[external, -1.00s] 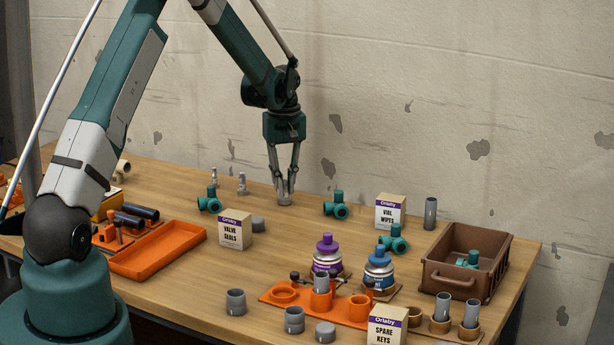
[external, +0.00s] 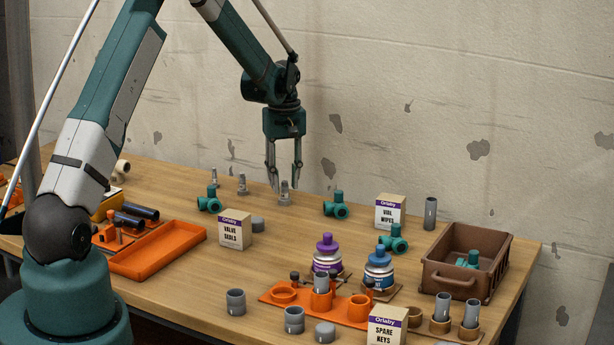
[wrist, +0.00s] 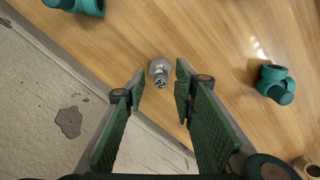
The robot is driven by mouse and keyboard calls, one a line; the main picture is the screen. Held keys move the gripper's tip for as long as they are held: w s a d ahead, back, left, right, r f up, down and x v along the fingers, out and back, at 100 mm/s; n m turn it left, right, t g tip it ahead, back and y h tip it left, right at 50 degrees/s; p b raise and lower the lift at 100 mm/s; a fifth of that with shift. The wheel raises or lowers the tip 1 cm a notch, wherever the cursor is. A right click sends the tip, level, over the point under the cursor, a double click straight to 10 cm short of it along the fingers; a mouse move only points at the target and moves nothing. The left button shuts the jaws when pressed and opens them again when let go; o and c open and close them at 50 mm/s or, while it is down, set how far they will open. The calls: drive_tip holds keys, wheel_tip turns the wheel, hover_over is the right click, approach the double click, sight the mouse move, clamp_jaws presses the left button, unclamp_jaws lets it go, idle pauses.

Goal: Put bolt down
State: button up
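A grey bolt (external: 285,194) stands upright on the table near its back edge, head down and shank up. It also shows from above in the wrist view (wrist: 159,72), beyond and between the fingertips. My gripper (external: 284,180) is open around and just above the bolt's shank, its fingers apart from it. In the wrist view both green finger pads (wrist: 158,90) are spread with nothing between them. Two similar grey bolts, a nearer one (external: 242,184) and a farther one (external: 214,178), stand to the left.
Teal pipe fittings stand on both sides, one at left (external: 210,201) and one at right (external: 336,206). The valve seals box (external: 235,230) is in front. The wall (wrist: 60,110) is close behind the table edge. Bare wood lies between the bolt and the bottles.

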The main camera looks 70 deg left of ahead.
sight(285, 182)
wheel_tip(285, 182, up, 11)
drive_tip(key=shift+f+p, duration=0.15)
drive_tip(key=shift+p, duration=0.3)
idle(0.6)
drive_tip(key=w+d+r+m+t, duration=0.1)
drive_tip(key=d+r+m, duration=0.2)
drive_tip(key=d+r, duration=0.7)
drive_tip(key=d+r+m+t+y, duration=0.15)
drive_tip(key=d+r, duration=0.25)
drive_tip(key=d, duration=1.1)
drive_tip(key=w+d+r+m, duration=0.1)
drive_tip(key=d+r+m, duration=0.45)
drive_tip(key=d, duration=0.75)
drive_tip(key=s+d+r+m+t, duration=0.1)
drive_tip(key=s+d+r+m, duration=0.1)
drive_tip(key=s+d, duration=0.5)
drive_tip(key=s+d+r+m+t, duration=0.1)
drive_tip(key=s+d+r, duration=0.15)
drive_tip(key=d, duration=0.85)
drive_tip(key=s+d+f+m+t, duration=0.1)
drive_tip(key=s+d+f+m, duration=0.1)
drive_tip(key=s+d, duration=0.4)
drive_tip(key=s+d+f+m+t+h, duration=0.1)
drive_tip(key=s+d+f+m, duration=0.1)
drive_tip(key=s+d, duration=0.4)
drive_tip(key=shift+s+d+f+m+t, duration=0.2)
drive_tip(key=shift+d+m+t, duration=0.15)
drive_tip(key=shift+d+m, duration=0.25)
